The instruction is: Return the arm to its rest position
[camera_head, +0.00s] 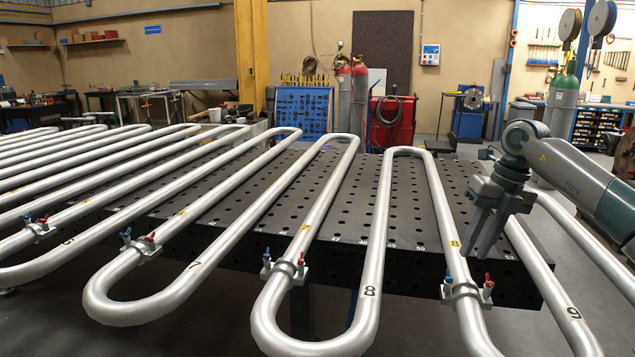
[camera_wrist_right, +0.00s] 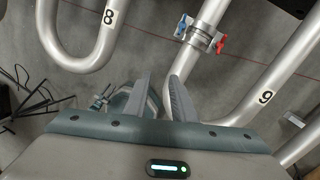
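My right arm (camera_head: 580,182) comes in from the right in the head view. Its gripper (camera_head: 475,250) points down over the right part of the perforated table, close to the pipe between the coils marked 8 and 9. In the right wrist view the two fingers (camera_wrist_right: 160,82) stand apart with nothing held between them. The pipe clamp (camera_wrist_right: 200,35) with blue and red handles lies beyond the fingertips there. The same clamp (camera_head: 463,291) shows just below the gripper in the head view. My left arm and gripper are not in view.
Serpentine steel pipes (camera_head: 372,240) run across the dark perforated table (camera_head: 405,205), with several clamps on them. The pipe marked 9 (camera_head: 545,275) passes to the right of the gripper, under the arm. Gas cylinders (camera_head: 560,105) stand behind the arm. Open floor lies in front of the table.

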